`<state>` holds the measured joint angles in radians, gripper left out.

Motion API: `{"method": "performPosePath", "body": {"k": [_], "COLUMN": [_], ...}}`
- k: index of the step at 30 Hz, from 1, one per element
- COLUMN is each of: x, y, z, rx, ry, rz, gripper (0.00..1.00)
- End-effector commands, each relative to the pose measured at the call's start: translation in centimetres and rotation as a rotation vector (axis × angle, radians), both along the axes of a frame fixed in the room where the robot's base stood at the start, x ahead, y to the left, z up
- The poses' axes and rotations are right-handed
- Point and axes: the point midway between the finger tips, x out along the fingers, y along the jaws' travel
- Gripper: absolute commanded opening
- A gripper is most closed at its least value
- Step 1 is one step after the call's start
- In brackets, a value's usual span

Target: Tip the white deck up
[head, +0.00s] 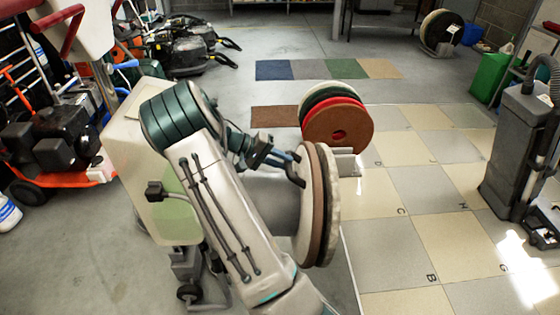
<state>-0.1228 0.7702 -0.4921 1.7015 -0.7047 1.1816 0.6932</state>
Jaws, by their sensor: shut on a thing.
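The white deck (306,212) stands on edge near the middle of the head view, its round rim turned to the right. A brown and a dark disc layer and a pale outer disc (332,205) show on its right side. A grey cylinder (270,195) lies behind my arm, to the left of the deck. My gripper (297,170) is at the deck's upper left edge, shut on it. The exact contact is small and partly hidden, and my arm covers much of the machine's lower part.
Red, green and brown pads (338,128) stand on edge just behind the deck. Checkered floor tiles (425,185) spread clear to the right. A grey upright machine (515,150) stands far right. A red-framed machine (55,140) and other equipment crowd the left.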

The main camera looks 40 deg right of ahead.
Motion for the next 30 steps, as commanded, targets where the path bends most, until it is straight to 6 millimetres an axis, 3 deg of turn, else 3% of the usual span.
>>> {"method": "performPosePath", "body": {"k": [10, 11, 12, 13, 23, 26, 30], "x": [-0.1, -0.1, 0.0, 0.0, 0.1, 0.1, 0.1], "y": [-0.3, -0.2, -0.2, -0.2, 0.1, 0.1, 0.0], "z": [0.3, 0.3, 0.3, 0.3, 0.6, 1.7, 4.7], "rx": [-0.007, -0.007, -0.006, -0.006, -0.004, -0.004, -0.007], "ry": [0.001, 0.001, 0.001, 0.001, 0.001, 0.000, -0.002], "rz": [-0.003, -0.003, -0.002, -0.002, 0.004, 0.003, 0.001], "gripper": [0.00, 0.30, 0.41, 0.43, 0.43, 0.43, 0.43]}}
